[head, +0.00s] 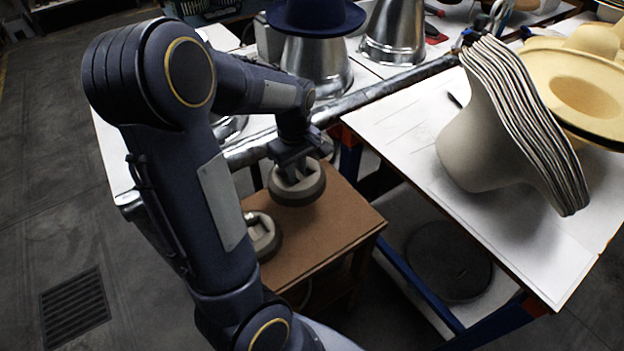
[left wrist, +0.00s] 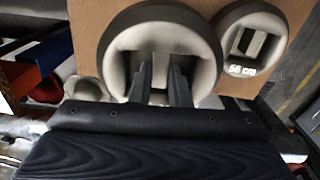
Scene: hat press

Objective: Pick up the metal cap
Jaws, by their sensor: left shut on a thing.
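The metal cap (head: 298,193) is a round grey piece with a dark rim and a recessed top crossed by a bar. My left gripper (head: 295,168) is over it from above, with its fingers down in the recess and shut on the bar. In the left wrist view the cap (left wrist: 205,55) fills the upper middle, with the fingers (left wrist: 158,85) inside it. It looks larger than its neighbour there; whether it is clear of the surface below is hard to tell. My right gripper is not in view.
A second round piece (head: 264,238), marked 56 cm in the left wrist view (left wrist: 268,22), lies beside it on a brown wooden stand (head: 335,225). White tables with metal hat forms (head: 320,70), a blue hat (head: 315,15) and stacked felt hats (head: 490,140) surround the stand.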

